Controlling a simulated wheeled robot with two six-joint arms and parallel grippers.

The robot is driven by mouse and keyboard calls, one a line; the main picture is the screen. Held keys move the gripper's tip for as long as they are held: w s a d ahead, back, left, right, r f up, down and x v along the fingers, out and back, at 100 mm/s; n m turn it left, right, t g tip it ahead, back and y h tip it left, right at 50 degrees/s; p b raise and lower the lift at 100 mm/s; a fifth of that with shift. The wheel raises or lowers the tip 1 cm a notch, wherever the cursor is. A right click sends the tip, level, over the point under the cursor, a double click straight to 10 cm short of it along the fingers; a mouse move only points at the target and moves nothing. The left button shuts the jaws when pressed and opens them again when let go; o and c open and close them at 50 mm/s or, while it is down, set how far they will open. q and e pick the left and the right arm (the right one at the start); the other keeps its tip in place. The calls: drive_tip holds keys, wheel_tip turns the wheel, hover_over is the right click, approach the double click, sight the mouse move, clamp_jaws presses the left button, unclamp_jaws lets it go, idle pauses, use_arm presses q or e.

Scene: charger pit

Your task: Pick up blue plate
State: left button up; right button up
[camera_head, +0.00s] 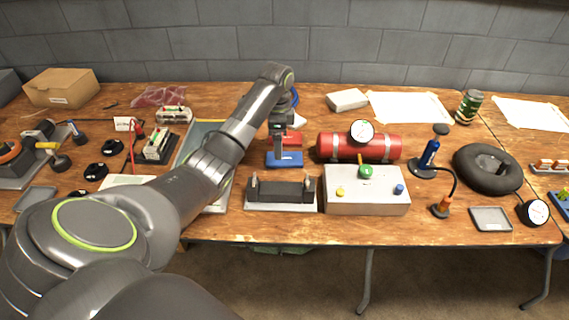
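A small flat blue plate (284,161) is at the middle of the table, behind a dark block on a light base (281,192). My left arm reaches in from the left, and its gripper (281,150) points down directly over the blue plate. The fingertips are at or very near the plate's top. They are too small and dark to tell whether they are open or shut on it. I cannot tell whether the plate rests on the table or is slightly raised. My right gripper is not in view.
A red cylinder with a gauge (335,146) and a grey box with coloured knobs (368,190) stand to the right. Farther right are a blue hand pump (430,153) and a black tyre (487,168). My arm hides part of a flat panel (216,208) at left.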

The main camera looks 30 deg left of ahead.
sight(284, 160)
use_arm(q)
drive_tip(key=f, duration=0.5)
drive_tip(key=shift+s+f, duration=0.25)
drive_tip(key=shift+f, duration=0.05)
drive_tip(key=c, duration=1.1)
